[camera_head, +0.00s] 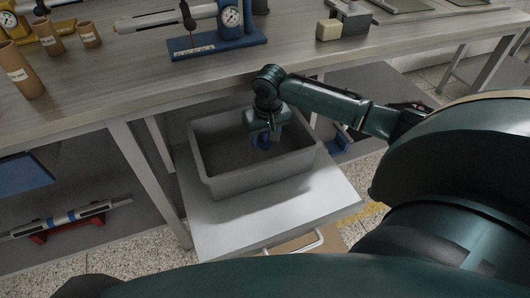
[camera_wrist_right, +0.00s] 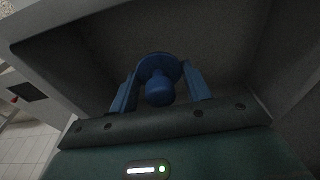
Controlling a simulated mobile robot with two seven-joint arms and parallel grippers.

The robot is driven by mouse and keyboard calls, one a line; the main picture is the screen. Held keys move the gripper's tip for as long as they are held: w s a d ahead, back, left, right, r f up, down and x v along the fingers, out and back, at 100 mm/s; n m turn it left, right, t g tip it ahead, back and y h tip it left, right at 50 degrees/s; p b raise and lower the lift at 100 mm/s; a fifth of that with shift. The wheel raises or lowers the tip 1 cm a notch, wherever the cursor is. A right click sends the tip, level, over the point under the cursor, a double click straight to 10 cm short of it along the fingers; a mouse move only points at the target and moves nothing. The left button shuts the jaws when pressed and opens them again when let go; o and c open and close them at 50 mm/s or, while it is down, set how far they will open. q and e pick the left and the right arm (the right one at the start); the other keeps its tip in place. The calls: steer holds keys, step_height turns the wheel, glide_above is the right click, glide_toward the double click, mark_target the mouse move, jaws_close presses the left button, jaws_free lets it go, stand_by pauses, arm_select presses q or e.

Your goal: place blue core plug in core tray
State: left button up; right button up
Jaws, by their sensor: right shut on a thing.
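The core tray (camera_head: 210,178) is a deep grey bin on a white shelf beside the bench. My right gripper (camera_head: 265,138) reaches down into it. In the right wrist view, my right gripper (camera_wrist_right: 160,88) has its blue fingers on either side of the blue core plug (camera_wrist_right: 160,90) and is shut on it. The plug has a round flange and a knob facing the camera. The grey tray walls (camera_wrist_right: 60,75) surround it in that view. I cannot tell whether the plug touches the tray floor. My left gripper is not in view.
The bench (camera_head: 120,70) runs behind the tray, carrying brown tubes (camera_head: 18,70), a blue gauge stand (camera_head: 220,42) and a small beige block (camera_head: 328,30). A bench leg (camera_head: 150,180) stands close left of the tray. The white shelf (camera_head: 300,205) is clear in front.

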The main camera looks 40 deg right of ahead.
mark_target(267, 144)
steer(key=shift+f, duration=0.8)
step_height(267, 144, down, 4)
steer(key=shift+f+b, duration=0.25)
steer(key=shift+b, duration=0.55)
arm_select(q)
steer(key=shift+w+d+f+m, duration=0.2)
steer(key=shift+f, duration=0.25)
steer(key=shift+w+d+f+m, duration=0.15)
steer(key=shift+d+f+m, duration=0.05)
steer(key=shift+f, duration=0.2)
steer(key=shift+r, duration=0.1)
arm_select(e)
steer(key=o, duration=1)
steer(key=shift+c, duration=0.2)
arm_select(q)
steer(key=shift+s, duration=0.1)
